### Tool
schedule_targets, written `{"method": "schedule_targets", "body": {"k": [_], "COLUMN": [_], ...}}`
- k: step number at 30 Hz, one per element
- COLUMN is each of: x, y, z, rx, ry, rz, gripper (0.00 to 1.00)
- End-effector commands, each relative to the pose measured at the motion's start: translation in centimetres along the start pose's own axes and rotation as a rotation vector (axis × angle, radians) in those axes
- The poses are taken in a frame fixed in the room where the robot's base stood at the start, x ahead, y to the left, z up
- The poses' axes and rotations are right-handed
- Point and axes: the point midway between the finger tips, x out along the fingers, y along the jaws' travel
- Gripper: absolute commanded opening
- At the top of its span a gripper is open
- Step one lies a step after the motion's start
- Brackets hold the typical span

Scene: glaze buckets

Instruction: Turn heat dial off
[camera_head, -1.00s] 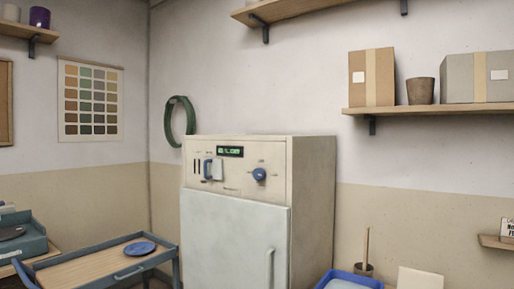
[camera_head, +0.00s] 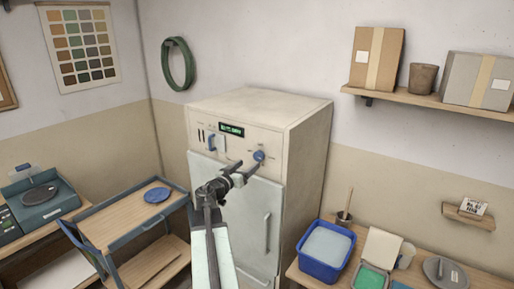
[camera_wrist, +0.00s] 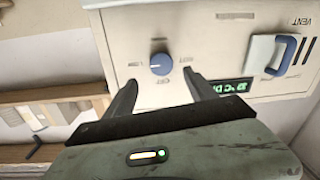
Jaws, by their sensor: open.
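The heat dial is a round blue knob (camera_head: 259,156) with a pale pointer line, on the cream control panel (camera_head: 207,130) at the top of the kiln-like cabinet. In the wrist view the dial (camera_wrist: 160,63) appears upside down, ringed by small labels too blurred to read surely. My gripper (camera_head: 243,172) is in front of the panel, just left of and below the dial. In the wrist view my gripper (camera_wrist: 160,77) is open and empty, its fingers either side of the dial in the picture. I cannot tell whether they touch it.
A blue vent handle (camera_wrist: 287,54) and a green-lit display (camera_wrist: 232,87) sit beside the dial. A blue cart (camera_head: 112,215) stands left of the cabinet (camera_head: 265,205). A blue tub (camera_head: 325,248) stands on the table at right. A wall shelf (camera_head: 440,105) holds boxes.

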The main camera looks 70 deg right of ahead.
Motion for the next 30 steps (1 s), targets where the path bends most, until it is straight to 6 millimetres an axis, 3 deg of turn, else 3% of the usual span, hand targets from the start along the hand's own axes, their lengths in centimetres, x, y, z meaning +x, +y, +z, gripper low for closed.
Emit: {"method": "schedule_targets", "body": {"k": [5,17,25,26,30], "x": [0.8,7.4,7.8,7.8,7.8], "y": [-0.2,-0.2,0.0,0.0,0.0], "z": [0.2,0.2,0.3,0.3,0.3], "rx": [-0.001,-0.001,-0.001,-0.001,-0.001], "ry": [-0.001,-0.002,-0.003,-0.003,-0.003], "rz": [0.0,0.001,0.001,0.001,0.002], "gripper": [0.65,0.65,0.65,0.59,0.2]}}
